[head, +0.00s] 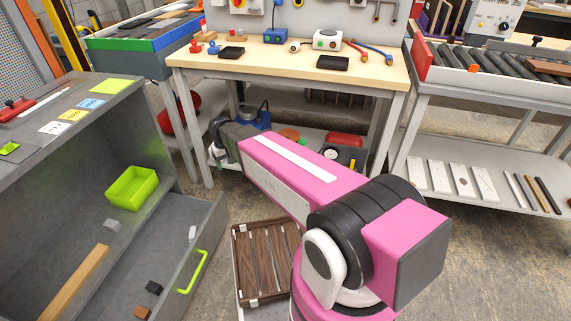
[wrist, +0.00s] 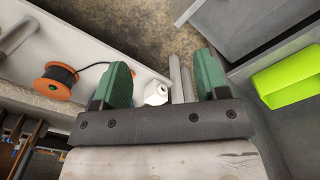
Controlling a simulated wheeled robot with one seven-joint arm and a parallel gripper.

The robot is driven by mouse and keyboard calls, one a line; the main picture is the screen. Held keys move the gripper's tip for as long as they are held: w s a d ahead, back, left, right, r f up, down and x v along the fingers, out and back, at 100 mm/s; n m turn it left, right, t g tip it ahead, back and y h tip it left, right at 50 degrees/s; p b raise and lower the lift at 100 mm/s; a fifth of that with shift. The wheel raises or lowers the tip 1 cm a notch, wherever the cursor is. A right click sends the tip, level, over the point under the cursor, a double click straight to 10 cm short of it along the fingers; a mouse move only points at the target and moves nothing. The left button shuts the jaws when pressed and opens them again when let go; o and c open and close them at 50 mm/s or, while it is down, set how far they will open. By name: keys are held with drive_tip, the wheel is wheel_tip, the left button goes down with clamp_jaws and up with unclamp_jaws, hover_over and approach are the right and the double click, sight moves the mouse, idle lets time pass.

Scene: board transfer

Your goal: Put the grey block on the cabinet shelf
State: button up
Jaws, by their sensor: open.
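The cabinet (head: 135,92) stands at the left with its front open. Its shelf (head: 150,212) holds a small light grey block (head: 113,226), just in front of a lime-green bin (head: 132,188). Another small pale piece (head: 192,232) lies in the pulled-out drawer (head: 172,258). My gripper (head: 222,150) is right of the cabinet, partly hidden behind my pink arm. In the wrist view, the green fingers of my gripper (wrist: 160,75) are spread apart with nothing held between them. The lime-green bin (wrist: 285,82) is at the right edge there; no grey block can be made out.
A black block (head: 153,287) and a brown block (head: 143,312) lie in the drawer. A wooden bar (head: 75,283) lies at the cabinet front. A workbench (head: 285,58) stands behind my arm. A slatted brown crate (head: 266,262) is below. An orange spool (wrist: 54,82) shows in the wrist view.

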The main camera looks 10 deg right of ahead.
drive_tip(key=s+d+r+m, duration=0.2)
drive_tip(key=s+d, duration=0.3)
drive_tip(key=d, duration=0.6)
drive_tip(key=s+d+r+m, duration=0.2)
drive_tip(key=s+d, duration=0.4)
drive_tip(key=d, duration=0.5)
drive_tip(key=shift+s+d+m, duration=0.15)
drive_tip(key=shift+d+m, duration=0.15)
drive_tip(key=shift+d, duration=0.05)
